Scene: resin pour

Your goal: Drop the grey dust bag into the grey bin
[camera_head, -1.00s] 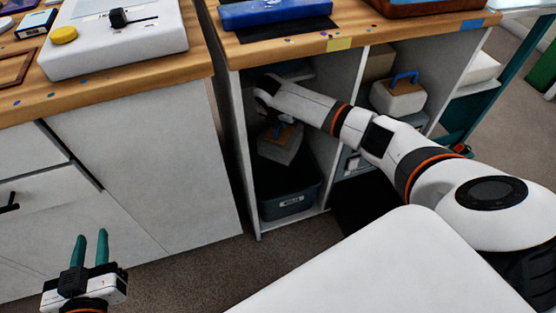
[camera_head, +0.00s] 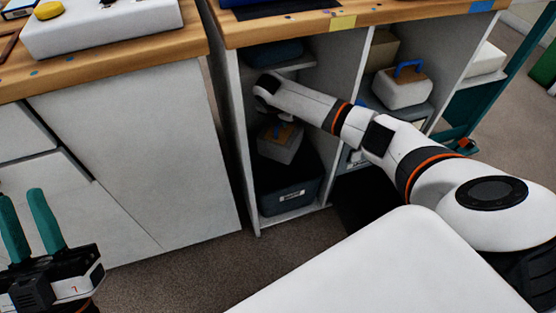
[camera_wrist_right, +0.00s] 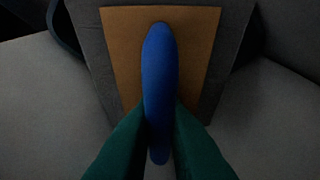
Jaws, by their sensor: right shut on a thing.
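The grey dust bag (camera_head: 281,146) has a tan top panel and a blue handle. It hangs inside the left shelf compartment, just above the dark grey bin (camera_head: 282,199), which stands on the compartment floor with a white label. In the right wrist view my right gripper (camera_wrist_right: 160,135) is shut on the blue handle (camera_wrist_right: 159,85), with the bag's tan panel (camera_wrist_right: 122,60) below it. In the head view, my right arm reaches into the compartment and its fingers are hard to see. My left gripper (camera_head: 32,225) is open and empty at the lower left.
A divider separates this compartment from the right one, where a pale box with a blue handle (camera_head: 402,87) sits on a shelf. A dark bin (camera_head: 273,53) is on the shelf above. A white cabinet (camera_head: 140,160) stands to the left.

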